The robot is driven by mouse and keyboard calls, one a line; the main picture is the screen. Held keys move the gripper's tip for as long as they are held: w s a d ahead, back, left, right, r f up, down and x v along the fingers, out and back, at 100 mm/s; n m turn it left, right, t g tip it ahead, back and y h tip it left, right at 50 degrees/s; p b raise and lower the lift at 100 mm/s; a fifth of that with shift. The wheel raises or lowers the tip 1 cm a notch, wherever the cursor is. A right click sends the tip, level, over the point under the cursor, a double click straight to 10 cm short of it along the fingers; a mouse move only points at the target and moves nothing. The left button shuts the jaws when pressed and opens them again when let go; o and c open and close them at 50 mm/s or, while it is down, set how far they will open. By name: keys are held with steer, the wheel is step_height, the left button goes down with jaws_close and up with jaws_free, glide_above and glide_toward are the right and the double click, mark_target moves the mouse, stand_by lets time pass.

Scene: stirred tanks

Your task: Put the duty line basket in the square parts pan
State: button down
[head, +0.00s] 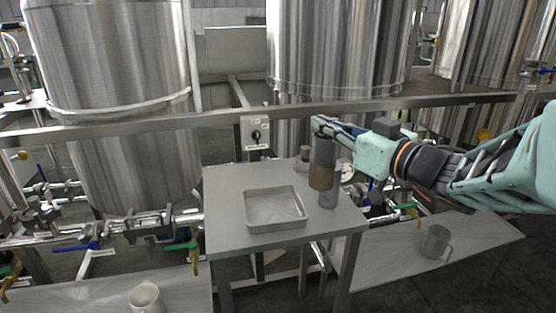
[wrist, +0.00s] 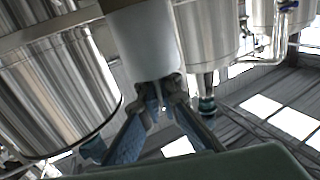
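My gripper (head: 322,124) is over the right part of the small grey table, its fingers drawn together at the top end of an upright brownish-grey cylinder, the duty line basket (head: 321,165). In the wrist view the basket (wrist: 145,40) is a pale cylinder beyond the fingertips (wrist: 165,92), which close on its near end; the grip itself is partly hidden. The basket hangs above the table, to the right of the square parts pan (head: 249,213). The pan is a shallow grey tray and looks empty.
A grey cylinder (head: 329,196) stands on the table, partly behind the basket. A small grey fitting (head: 303,157) is at the table's back. Mugs (head: 146,298) and (head: 436,241) stand on lower benches. A metal rail (head: 200,121) and tanks (head: 115,60) lie behind.

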steer(key=w+a+f+b, duration=0.6)
steer(key=a+f, duration=0.5)
steer(key=f, duration=0.1)
steer(key=shift+w+a+f, duration=0.2)
steer(key=shift+w+f, duration=0.05)
steer(key=shift+f, duration=0.1)
steer(key=shift+f, duration=0.15)
steer(key=c, duration=2.6)
jaws_free()
steer(key=shift+f+b, duration=0.1)
steer(key=shift+b, duration=0.2)
steer(key=o, duration=0.4)
steer(key=shift+o, duration=0.2)
